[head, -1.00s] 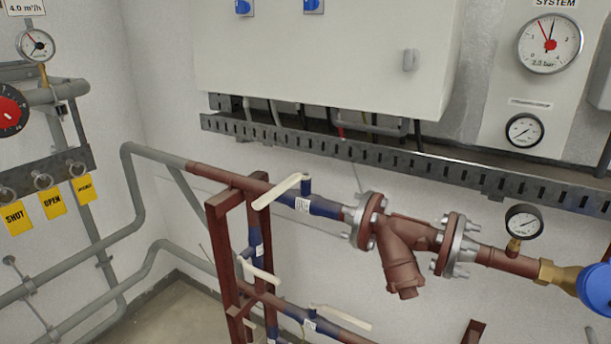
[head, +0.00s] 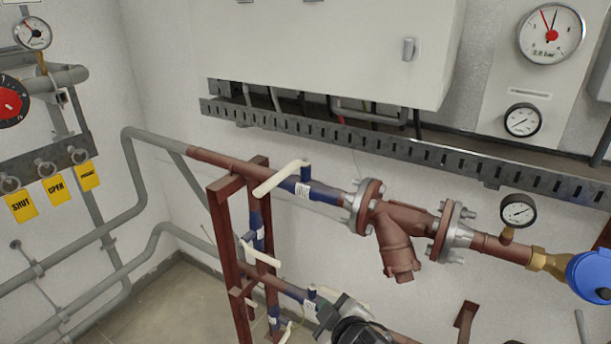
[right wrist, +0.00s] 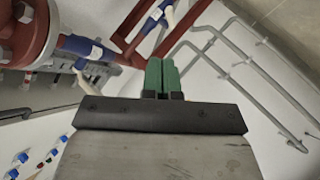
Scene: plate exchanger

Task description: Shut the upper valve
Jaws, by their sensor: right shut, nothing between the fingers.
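The upper valve (head: 306,186) is a blue body with a white tag on the red-brown upper pipe, left of a bolted flange. Its cream lever (head: 280,179) runs from the stem down and left, at an angle to the pipe. My right gripper (head: 343,318) shows as a grey and black shape at the bottom of the head view, below the upper valve and apart from it. In the right wrist view its green fingers (right wrist: 162,78) are together and empty. A tagged blue pipe part (right wrist: 88,48) lies left of them, next to a red flange. My left gripper is not in view.
Another cream-levered valve (head: 262,254) sits below on the red frame (head: 222,225), with a lower pipe beneath. A Y-shaped strainer (head: 400,235), a small gauge (head: 518,210) and a blue-capped part (head: 592,275) lie right. A slotted tray (head: 350,128) runs above.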

